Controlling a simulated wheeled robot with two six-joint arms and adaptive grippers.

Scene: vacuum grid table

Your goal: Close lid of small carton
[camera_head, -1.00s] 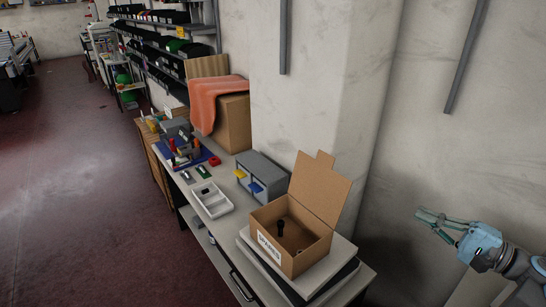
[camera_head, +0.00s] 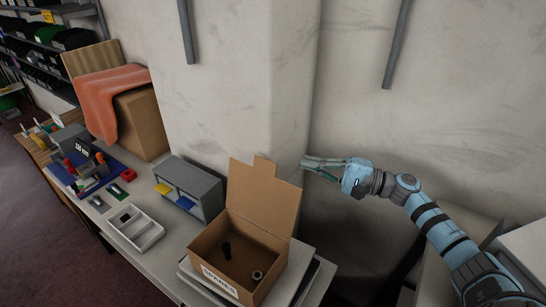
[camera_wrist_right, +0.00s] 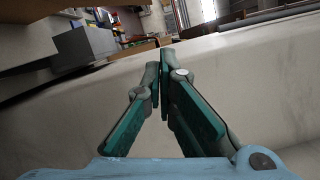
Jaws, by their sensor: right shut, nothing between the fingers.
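The small carton (camera_head: 222,283) is an open brown box labelled "SPARES" at the bottom middle of the head view. Its lid (camera_head: 263,197) stands up at the back, leaning slightly backwards, with a tab on its top edge. A dark cylindrical part (camera_head: 227,251) and a small ring-like part (camera_head: 257,275) lie inside. My right gripper (camera_head: 306,163) is shut and empty, just right of the lid's top in the picture, by the wall. In the right wrist view its fingertips (camera_wrist_right: 160,66) are together. The carton is not clear in that view. My left gripper is not in view.
The carton sits on a flat grey stack (camera_head: 189,270) on the bench. A grey drawer unit (camera_head: 190,187), a white divided tray (camera_head: 136,229) and a cardboard box with an orange cloth (camera_head: 111,94) stand to the left. The wall pillar (camera_head: 240,100) rises close behind the carton.

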